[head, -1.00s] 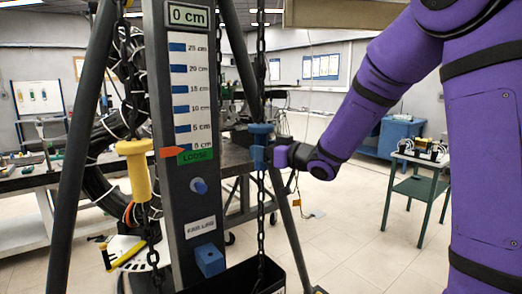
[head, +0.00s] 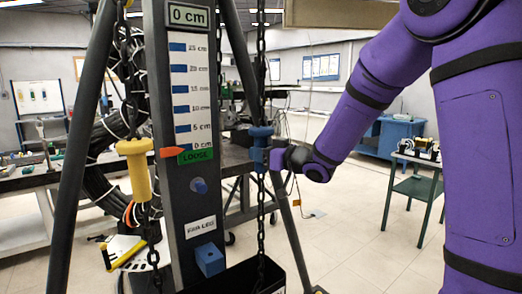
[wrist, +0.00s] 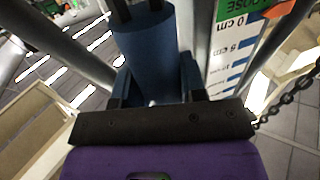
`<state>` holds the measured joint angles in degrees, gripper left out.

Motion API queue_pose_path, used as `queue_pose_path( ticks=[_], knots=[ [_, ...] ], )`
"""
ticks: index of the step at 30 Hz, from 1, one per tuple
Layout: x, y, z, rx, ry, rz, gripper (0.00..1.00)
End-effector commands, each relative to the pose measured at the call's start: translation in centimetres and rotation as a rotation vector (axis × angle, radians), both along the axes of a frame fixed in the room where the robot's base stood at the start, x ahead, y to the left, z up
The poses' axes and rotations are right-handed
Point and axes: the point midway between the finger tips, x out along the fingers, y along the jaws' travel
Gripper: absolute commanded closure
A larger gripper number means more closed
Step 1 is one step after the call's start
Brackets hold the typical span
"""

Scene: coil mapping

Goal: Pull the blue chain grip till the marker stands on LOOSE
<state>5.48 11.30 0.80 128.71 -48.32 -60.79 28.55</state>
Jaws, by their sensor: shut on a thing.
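The blue chain grip (head: 261,134) hangs on the right-hand chain, right of the dark scale post. My gripper (head: 264,158) is shut on it from the right. In the wrist view the blue grip (wrist: 147,55) sits between both fingers of my gripper (wrist: 157,85). The orange marker (head: 171,153) on the post points right, at the green LOOSE band (head: 196,156), by the 0 cm line. The display (head: 188,15) on top reads 0 cm. In the wrist view the LOOSE band (wrist: 237,12) and the marker (wrist: 284,8) show at the top right.
A yellow grip (head: 135,168) hangs on the left chain. A black cable coil (head: 105,160) is behind the post. Dark tripod legs (head: 80,150) stand either side. A black bin (head: 240,276) is below the blue grip's chain. A small green-legged table (head: 417,185) stands at right.

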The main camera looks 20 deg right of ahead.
Motion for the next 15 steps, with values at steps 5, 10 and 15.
queue_pose_path(
  ticks=[5, 10, 15],
  knots=[
    [0.0, 0.0, -3.5, 0.001, 0.008, 0.001, 1.00],
    [-0.1, 0.0, -7.7, 0.001, 0.011, 0.000, 1.00],
    [-0.1, 0.0, -11.7, 0.000, 0.010, 0.000, 1.00]
  ],
)
